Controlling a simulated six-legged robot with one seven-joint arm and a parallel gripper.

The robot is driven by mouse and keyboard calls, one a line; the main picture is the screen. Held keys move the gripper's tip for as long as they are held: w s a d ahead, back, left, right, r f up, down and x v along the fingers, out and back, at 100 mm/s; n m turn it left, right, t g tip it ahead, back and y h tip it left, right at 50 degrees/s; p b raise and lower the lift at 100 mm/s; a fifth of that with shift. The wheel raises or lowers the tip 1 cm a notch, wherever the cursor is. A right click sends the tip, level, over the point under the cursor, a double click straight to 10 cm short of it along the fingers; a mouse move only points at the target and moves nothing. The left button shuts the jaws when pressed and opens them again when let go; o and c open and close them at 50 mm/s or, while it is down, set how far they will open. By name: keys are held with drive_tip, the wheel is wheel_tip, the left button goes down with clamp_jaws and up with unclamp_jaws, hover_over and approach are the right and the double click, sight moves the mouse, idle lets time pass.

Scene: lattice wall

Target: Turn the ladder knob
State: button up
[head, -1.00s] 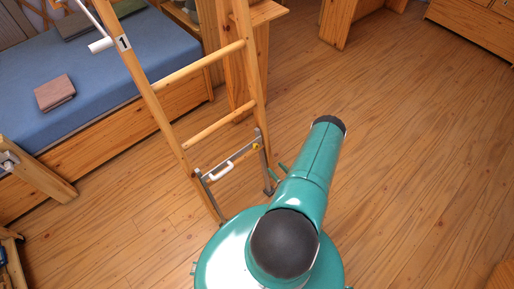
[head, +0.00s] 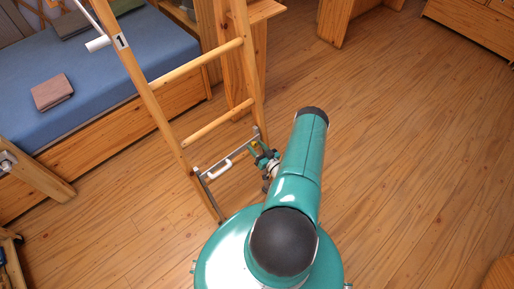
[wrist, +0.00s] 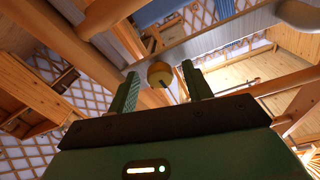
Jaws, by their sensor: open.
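The wooden ladder (head: 163,118) stands in front of the bed. A grey metal bar (head: 235,156) crosses its lower part and carries a yellow knob (head: 254,145) near the right rail, partly covered by my gripper (head: 262,154) in the head view. In the wrist view, the round yellow-brown knob (wrist: 158,74) with a dark slot appears in the gap between the two green fingers of my gripper (wrist: 160,70). The fingers are apart. I see no finger touching the knob, and I cannot tell how deep it sits between them.
A white handle (head: 220,170) sits on the same bar, left of the knob. A blue bed (head: 100,85) with a folded brown cloth (head: 52,92) stands behind the ladder. A wooden desk (head: 240,50) is behind its right rail. The wooden floor (head: 410,150) at right is clear.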

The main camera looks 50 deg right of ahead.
drive_tip(key=c, duration=1)
drive_tip(key=shift+m, duration=0.5)
drive_tip(key=m+h, duration=0.1)
drive_tip(key=m, duration=0.3)
drive_tip(key=shift+a+g, duration=0.1)
drive_tip(key=shift+g, duration=0.3)
drive_tip(key=m+g, duration=0.1)
drive_tip(key=m, duration=0.4)
drive_tip(key=shift+r+h, duration=0.15)
drive_tip(key=shift+h, duration=0.25)
drive_tip(key=m, duration=0.5)
drive_tip(key=shift+r+g, duration=0.1)
drive_tip(key=shift+g, duration=0.3)
drive_tip(key=m+g, duration=0.1)
drive_tip(key=m, duration=0.3)
drive_tip(key=shift+w, duration=0.1)
drive_tip(key=shift+a+m, duration=0.1)
drive_tip(key=shift+m, duration=0.2)
